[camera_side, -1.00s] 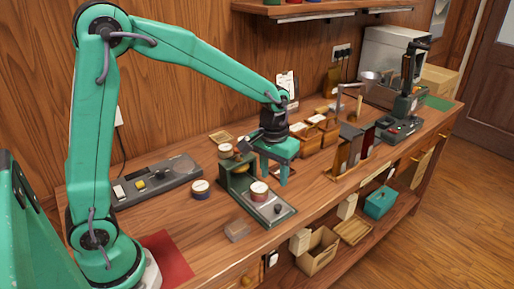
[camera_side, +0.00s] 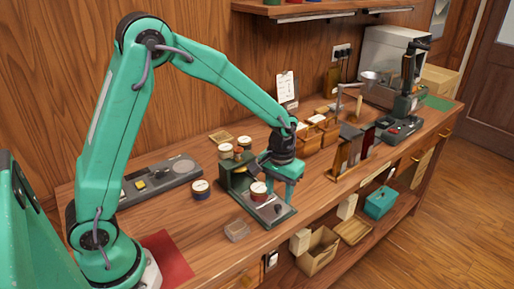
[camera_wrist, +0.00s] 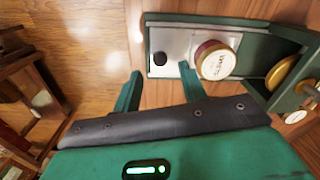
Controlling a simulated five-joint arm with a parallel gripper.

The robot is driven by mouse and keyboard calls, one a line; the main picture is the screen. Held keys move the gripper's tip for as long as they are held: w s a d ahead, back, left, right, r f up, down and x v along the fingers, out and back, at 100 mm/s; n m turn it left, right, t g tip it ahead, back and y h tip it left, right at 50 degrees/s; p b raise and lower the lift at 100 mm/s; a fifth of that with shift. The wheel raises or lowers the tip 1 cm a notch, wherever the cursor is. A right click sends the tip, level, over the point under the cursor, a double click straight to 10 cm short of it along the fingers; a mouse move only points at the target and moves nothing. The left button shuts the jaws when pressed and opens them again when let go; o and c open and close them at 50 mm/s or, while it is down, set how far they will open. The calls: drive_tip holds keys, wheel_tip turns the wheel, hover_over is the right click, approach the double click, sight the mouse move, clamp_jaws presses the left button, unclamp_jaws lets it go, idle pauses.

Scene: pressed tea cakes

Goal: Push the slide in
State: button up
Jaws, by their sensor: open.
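A green press (camera_side: 236,178) stands on the bench with a metal slide plate (camera_side: 283,214) extending out of it toward the front right; the plate also shows in the wrist view (camera_wrist: 172,42). A small black knob (camera_wrist: 160,59) stands on the plate near its outer end. A round tin with a cream lid and dark red side (camera_wrist: 215,62) sits on the plate, between the knob and the press body. My gripper (camera_side: 282,190) is open and empty above the slide. In the wrist view its fingertips (camera_wrist: 160,68) lie on either side of the knob; contact cannot be told.
Wooden racks (camera_side: 350,150) stand to the right. The bench front edge is close.

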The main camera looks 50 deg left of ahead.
sight(278, 206)
drive_tip(key=shift+f, duration=1.95)
clamp_jaws()
